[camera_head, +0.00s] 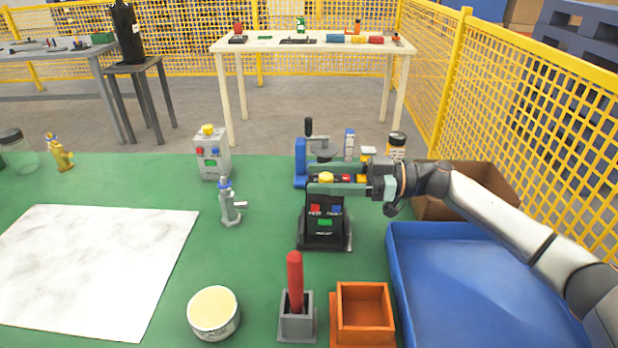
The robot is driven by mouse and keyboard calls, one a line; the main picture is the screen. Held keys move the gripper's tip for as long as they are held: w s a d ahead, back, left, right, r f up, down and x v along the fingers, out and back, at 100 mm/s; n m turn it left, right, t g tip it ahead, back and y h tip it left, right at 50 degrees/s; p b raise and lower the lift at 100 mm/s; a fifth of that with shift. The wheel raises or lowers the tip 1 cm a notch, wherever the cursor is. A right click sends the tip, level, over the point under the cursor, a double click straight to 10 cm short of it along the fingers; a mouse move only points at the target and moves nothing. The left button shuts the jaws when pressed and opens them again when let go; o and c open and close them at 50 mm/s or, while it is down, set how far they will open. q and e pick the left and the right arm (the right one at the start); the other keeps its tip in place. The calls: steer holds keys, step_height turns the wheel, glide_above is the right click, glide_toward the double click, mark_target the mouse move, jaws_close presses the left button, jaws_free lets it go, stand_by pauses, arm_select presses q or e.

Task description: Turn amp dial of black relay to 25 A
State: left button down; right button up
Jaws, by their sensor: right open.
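The black relay (325,231) stands upright on the green table, right of centre. Its front has a red button, a blue button and a green patch. A yellow dial (326,178) shows at its top. My right gripper (325,179) comes in from the right, level with the top of the relay. It is open, with one finger on the far side of the dial and one on the near side. I cannot tell whether the fingers touch the dial. The dial's scale and setting are too small to read. My left gripper is not in view.
A grey relay with a yellow knob (212,157) stands at the back left. A blue clamp-like tool (300,163) stands behind the black relay. A blue tray (470,275), an orange box (362,315), a red-handled tool (295,280) and a round tin (213,312) are nearer.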

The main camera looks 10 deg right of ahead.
steer(key=shift+x, duration=1.4)
jaws_close()
